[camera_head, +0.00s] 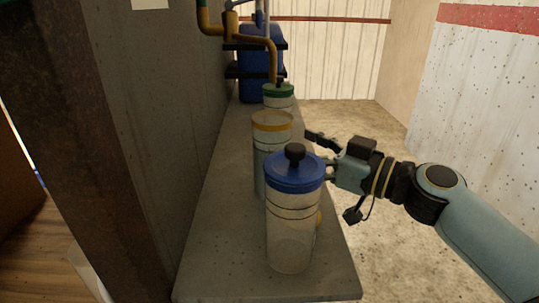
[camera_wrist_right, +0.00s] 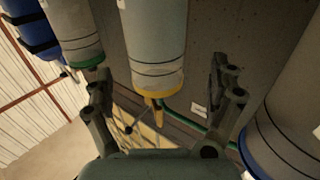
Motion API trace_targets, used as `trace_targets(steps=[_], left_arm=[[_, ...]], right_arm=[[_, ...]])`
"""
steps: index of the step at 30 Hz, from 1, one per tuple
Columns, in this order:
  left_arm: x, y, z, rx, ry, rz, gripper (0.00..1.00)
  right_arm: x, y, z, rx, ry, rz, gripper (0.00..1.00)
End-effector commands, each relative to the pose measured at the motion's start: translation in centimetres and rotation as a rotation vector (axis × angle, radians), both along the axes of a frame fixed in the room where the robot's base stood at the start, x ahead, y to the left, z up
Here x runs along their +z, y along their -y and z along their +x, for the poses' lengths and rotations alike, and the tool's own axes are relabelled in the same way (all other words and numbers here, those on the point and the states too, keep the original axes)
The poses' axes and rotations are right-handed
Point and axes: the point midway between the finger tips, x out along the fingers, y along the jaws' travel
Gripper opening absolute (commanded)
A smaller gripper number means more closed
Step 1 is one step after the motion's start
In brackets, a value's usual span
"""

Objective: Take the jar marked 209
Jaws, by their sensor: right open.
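Three clear jars stand in a row on a grey shelf (camera_head: 225,215). The nearest has a blue lid with a black knob (camera_head: 295,215), the middle one a yellow lid (camera_head: 272,127), the farthest a green lid (camera_head: 278,91). I can read no number on any jar. My right gripper (camera_head: 318,152) is open at the right side of the yellow-lidded jar, partly hidden by the blue-lidded jar. In the right wrist view the yellow-lidded jar (camera_wrist_right: 156,50) appears between the spread fingers (camera_wrist_right: 158,85), apart from both. My left gripper is out of view.
The blue-lidded jar (camera_wrist_right: 290,125) and green-lidded jar (camera_wrist_right: 75,30) flank the fingers in the wrist view. A blue container (camera_head: 258,85) and brown pipes (camera_head: 240,28) are at the far end. A dark wall (camera_head: 165,120) bounds the shelf's left; the right is open floor.

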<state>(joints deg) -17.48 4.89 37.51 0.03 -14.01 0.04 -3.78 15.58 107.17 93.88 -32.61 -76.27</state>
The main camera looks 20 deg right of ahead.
Motion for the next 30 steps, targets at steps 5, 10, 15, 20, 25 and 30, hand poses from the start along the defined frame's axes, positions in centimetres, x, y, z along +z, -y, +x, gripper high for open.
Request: trace_targets(steps=[5,10,15,20,25,30], left_arm=[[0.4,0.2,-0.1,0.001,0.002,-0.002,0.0],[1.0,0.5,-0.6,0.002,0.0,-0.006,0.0],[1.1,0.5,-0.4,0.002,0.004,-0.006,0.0],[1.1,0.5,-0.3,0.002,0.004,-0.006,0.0],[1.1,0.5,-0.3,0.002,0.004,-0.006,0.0],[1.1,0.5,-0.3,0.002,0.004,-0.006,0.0]], right_arm=[[0.2,-0.8,1.3,-0.001,0.0,0.001,0.91],[0.5,-2.1,3.7,0.0,0.001,0.004,0.91],[0.2,-3.1,5.0,0.001,-0.001,0.0,0.91],[0.0,-3.2,5.0,0.001,-0.002,0.0,0.91],[0.1,-3.2,5.0,0.001,-0.002,0.0,0.78],[0.1,-3.1,5.0,0.001,-0.002,0.0,0.56]])
